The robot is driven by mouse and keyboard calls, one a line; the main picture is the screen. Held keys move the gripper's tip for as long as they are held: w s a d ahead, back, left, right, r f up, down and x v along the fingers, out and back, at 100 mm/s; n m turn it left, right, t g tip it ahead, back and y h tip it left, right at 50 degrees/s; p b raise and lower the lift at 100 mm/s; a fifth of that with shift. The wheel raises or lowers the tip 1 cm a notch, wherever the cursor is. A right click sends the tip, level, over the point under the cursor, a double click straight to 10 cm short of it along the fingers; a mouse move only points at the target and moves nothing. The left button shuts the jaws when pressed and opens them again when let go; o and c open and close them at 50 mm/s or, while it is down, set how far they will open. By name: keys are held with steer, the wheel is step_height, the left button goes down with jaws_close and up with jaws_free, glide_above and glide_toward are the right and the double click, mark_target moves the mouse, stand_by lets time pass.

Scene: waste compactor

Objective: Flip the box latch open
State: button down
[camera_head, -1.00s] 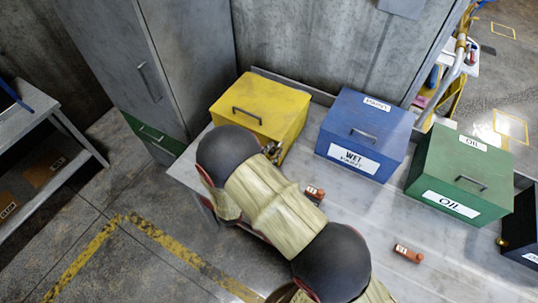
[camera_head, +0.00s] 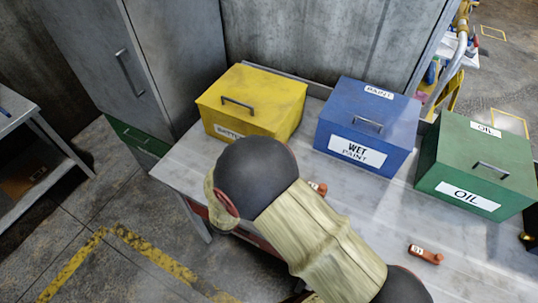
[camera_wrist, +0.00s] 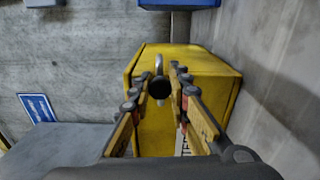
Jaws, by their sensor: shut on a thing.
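The yellow box (camera_head: 252,103) stands on the grey bench with its lid down and a dark handle (camera_head: 238,105) on top. Its front label is partly covered by my arm. In the wrist view, the yellow box (camera_wrist: 205,70) lies straight ahead. A dark round knob-like piece (camera_wrist: 159,88), which looks like the latch, sits between the fingers of my gripper (camera_wrist: 158,80), in front of a silvery curved bar (camera_wrist: 159,63). My gripper is shut on this dark piece. In the head view my arm hides the gripper and the latch.
A blue WET PAINT box (camera_head: 366,115) and a green OIL box (camera_head: 478,155) stand to the right. Small orange-brown items (camera_head: 425,254) lie on the bench (camera_head: 385,215). A grey cabinet (camera_head: 165,60) stands behind left.

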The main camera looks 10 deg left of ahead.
steer(key=shift+f+m+b, duration=0.2)
steer(key=shift+m+b, duration=0.2)
steer(key=c, duration=1.7)
jaws_free()
steer(key=shift+o, duration=0.2)
steer(key=v, duration=1.2)
